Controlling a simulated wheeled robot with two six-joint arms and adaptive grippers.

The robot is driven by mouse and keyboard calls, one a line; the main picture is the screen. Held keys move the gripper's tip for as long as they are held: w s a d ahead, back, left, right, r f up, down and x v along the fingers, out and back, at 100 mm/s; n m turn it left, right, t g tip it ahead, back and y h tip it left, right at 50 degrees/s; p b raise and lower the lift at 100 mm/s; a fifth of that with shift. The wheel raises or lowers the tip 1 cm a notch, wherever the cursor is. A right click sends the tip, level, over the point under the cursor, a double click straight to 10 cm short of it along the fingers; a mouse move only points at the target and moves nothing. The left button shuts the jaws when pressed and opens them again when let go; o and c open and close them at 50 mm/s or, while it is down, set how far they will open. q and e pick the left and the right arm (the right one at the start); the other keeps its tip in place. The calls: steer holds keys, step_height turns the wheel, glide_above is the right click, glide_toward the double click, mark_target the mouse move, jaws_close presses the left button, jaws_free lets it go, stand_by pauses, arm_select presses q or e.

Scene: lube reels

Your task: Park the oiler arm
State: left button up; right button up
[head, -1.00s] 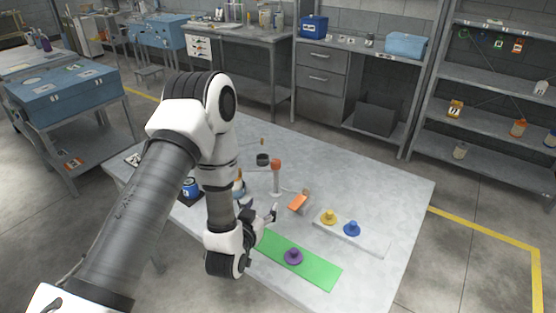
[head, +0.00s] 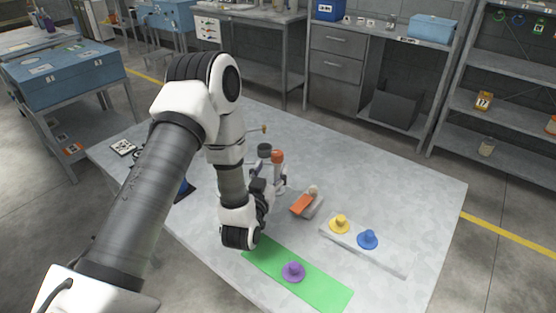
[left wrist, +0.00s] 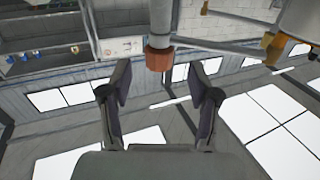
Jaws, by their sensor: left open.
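The oiler post with an orange-red cap (head: 277,157) stands upright on the grey table, behind my left gripper (head: 268,177). A thin arm with a brass-coloured tip (head: 264,128) shows behind the post in the head view; how it joins the post is partly hidden. In the left wrist view the picture looks upside down. The post's red-brown cap (left wrist: 158,60) hangs from the top, just beyond and between the open fingertips of my left gripper (left wrist: 161,85). A grey rod (left wrist: 222,46) runs right from the post to a brass-coloured part (left wrist: 273,46). The fingers hold nothing.
A dark cup (head: 264,150) stands behind the post. An orange-topped block (head: 303,205) lies to its right. A green strip (head: 325,288) bears a purple knob (head: 293,271). A pale bar (head: 388,257) bears yellow (head: 340,224) and blue (head: 368,239) knobs. The table's right side is clear.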

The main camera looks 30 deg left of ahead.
mark_target(276, 159)
arm_select(q)
steer(key=x, duration=0.3)
steer(key=p+x, duration=0.1)
steer(key=x, duration=0.1)
steer(key=shift+r, duration=0.4)
steer(key=shift+w+a+f, duration=0.1)
steer(key=shift+w+f, duration=0.1)
steer(key=shift+w, duration=0.15)
steer(key=shift+s+r, duration=0.1)
steer(key=c, duration=0.5)
jaws_close()
